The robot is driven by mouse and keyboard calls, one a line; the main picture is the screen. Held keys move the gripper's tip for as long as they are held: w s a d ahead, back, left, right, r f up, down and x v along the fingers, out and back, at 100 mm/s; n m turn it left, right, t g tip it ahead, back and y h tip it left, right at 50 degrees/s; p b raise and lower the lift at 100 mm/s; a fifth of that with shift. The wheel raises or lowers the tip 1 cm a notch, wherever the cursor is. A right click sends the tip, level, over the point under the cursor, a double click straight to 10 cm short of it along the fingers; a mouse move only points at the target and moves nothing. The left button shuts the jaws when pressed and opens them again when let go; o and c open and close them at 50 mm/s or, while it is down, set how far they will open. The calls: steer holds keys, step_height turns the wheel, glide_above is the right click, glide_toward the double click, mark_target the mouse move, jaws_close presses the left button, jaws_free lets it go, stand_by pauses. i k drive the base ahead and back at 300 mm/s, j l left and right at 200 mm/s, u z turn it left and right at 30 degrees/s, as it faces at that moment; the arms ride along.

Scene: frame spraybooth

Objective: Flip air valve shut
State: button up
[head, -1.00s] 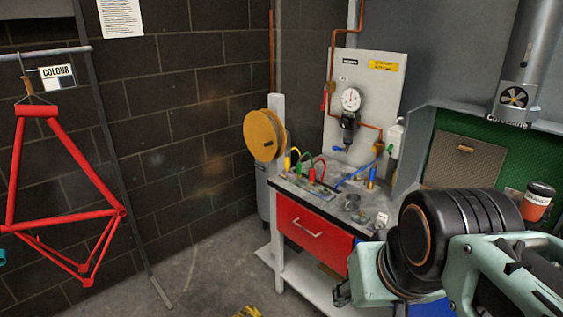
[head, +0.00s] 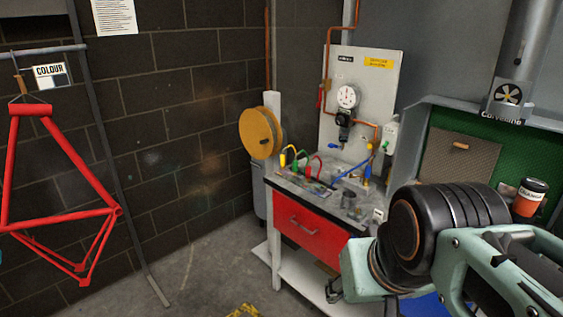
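A pale panel (head: 357,70) on the back wall carries copper pipe, a round white gauge (head: 348,97) and a dark regulator body (head: 343,125). A small red lever (head: 320,96) sits on the pipe at the panel's left edge and looks roughly upright. A small blue lever (head: 334,146) sits below the regulator. I cannot tell which lever is the air valve. My arm fills the lower right. A dark tip of my gripper (head: 334,291) shows below it, well short of the panel; the rest is hidden, so its opening cannot be seen.
A bench with a red drawer (head: 308,224) stands below the panel, with coloured hoses and small parts on top. A yellow reel (head: 260,133) is left of it. A red frame (head: 62,217) hangs at left. A cup (head: 529,198) is at right.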

mark_target(318, 104)
steer(key=i+j+z, duration=0.3)
steer(key=i, duration=0.5)
steer(key=i+j+z, duration=0.3)
steer(key=i+j, duration=0.2)
steer(key=i, duration=0.3)
steer(key=i+j+z, duration=0.3)
steer(key=i+j, duration=0.35)
steer(key=i, duration=0.1)
